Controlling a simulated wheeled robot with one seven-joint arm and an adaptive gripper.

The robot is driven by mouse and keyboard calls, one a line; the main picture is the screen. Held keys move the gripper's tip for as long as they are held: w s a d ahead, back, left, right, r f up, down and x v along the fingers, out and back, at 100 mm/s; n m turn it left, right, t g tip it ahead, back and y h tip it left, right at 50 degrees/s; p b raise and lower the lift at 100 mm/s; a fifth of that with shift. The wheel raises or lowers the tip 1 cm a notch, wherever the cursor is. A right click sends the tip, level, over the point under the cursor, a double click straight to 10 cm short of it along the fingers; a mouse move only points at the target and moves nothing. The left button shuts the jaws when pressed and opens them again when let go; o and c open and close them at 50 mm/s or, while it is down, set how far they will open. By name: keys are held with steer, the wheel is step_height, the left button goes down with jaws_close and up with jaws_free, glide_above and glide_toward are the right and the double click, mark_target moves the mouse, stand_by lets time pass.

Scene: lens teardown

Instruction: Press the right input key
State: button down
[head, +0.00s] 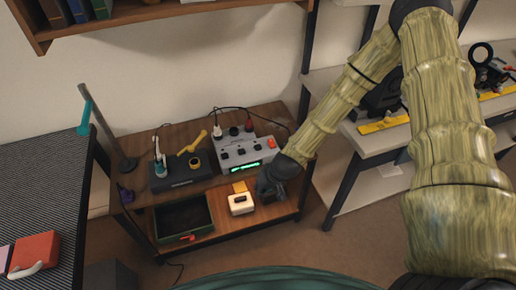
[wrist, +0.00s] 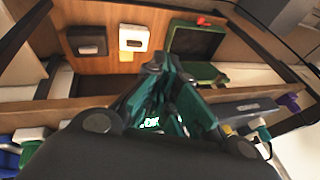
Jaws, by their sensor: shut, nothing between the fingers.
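A grey instrument box (head: 262,157) with a lit green display (head: 245,168) stands on the wooden shelf unit in the head view. Small dark keys or knobs sit on its top, with a red part (head: 271,142) at its right end. I cannot tell for certain which one is the right input key. My gripper (head: 264,190) is in front of the box's right side, near the shelf's front edge, and is apart from the keys. In the wrist view my gripper (wrist: 166,66) is shut and empty, and hides most of the box. Green display characters (wrist: 150,122) show beside the fingers.
A black device (head: 180,183) with cables and a yellow tool stands left of the box. The lower shelf holds a green tray (head: 208,207), a white box (head: 241,212) and a dark box (wrist: 87,40). A dark upright post (head: 340,190) stands to the right.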

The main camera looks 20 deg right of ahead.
steer(key=w+d+r+t+y, duration=0.1)
steer(key=w+d+r+t, duration=0.15)
steer(key=w+r, duration=0.75)
step_height(320, 180, up, 5)
steer(key=t+y, duration=0.1)
glide_above(260, 145)
steer(key=shift+r+b, duration=0.2)
steer(key=shift+b, duration=0.25)
steer(key=shift+f, duration=0.15)
step_height(260, 145, down, 9)
steer(key=b, duration=0.7)
steer(key=shift+a+r, duration=0.1)
steer(key=shift+r, duration=0.1)
steer(key=shift+f, duration=0.15)
steer(key=shift+f+b, duration=0.25)
steer(key=shift+b, duration=0.1)
